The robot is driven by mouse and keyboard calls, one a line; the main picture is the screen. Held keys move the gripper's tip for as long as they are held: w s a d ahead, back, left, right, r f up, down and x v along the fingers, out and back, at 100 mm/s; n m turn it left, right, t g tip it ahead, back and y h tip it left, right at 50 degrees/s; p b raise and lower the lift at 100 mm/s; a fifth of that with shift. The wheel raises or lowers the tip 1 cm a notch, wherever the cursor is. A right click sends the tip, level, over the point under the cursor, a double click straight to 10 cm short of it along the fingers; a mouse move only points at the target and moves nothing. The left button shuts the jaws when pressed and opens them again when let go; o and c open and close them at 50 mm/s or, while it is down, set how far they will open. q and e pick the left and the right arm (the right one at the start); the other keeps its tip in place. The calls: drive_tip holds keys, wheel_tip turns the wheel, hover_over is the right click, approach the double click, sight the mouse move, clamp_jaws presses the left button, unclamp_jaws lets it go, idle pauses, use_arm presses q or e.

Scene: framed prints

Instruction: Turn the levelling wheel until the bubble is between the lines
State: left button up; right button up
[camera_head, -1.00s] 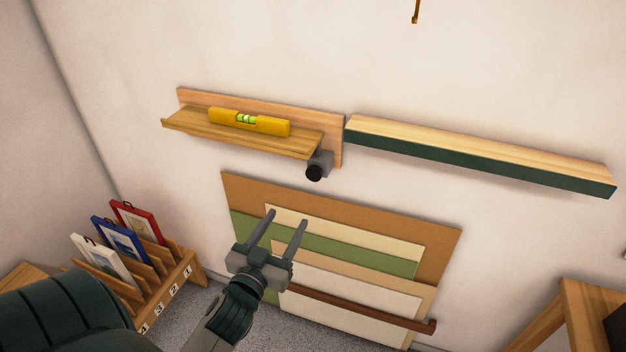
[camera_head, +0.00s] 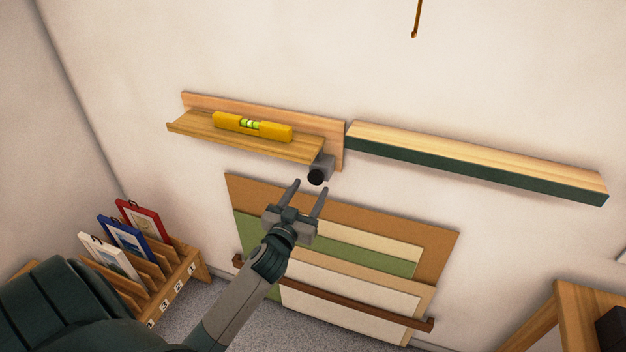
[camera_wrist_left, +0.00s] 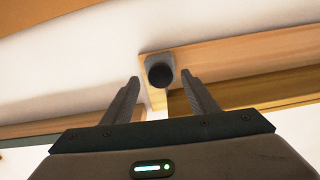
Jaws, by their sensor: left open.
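A yellow spirit level (camera_head: 275,130) with a green vial (camera_head: 250,124) lies on a tilted wooden shelf (camera_head: 190,128) on the wall. The bubble's place against the lines is too small to tell. The black levelling wheel (camera_head: 316,177) sits on a grey block under the shelf's right end. It also shows in the left wrist view (camera_wrist_left: 160,76), ahead and between the fingers. My left gripper (camera_head: 309,187) is open and empty, just short of the wheel, one finger to each side of it. No contact shows. My right gripper is not in view.
A long ledge with a dark green front (camera_head: 480,172) is fixed to the right of the shelf. Several flat boards (camera_head: 345,210) lean below the wheel. A numbered rack (camera_head: 185,272) with framed prints stands lower left. A hook (camera_head: 415,30) hangs above.

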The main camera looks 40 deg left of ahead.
sight(314, 181)
use_arm(q)
drive_tip(key=shift+p+x, duration=0.35)
drive_tip(key=shift+x, duration=1.5)
drive_tip(key=c, duration=1.1)
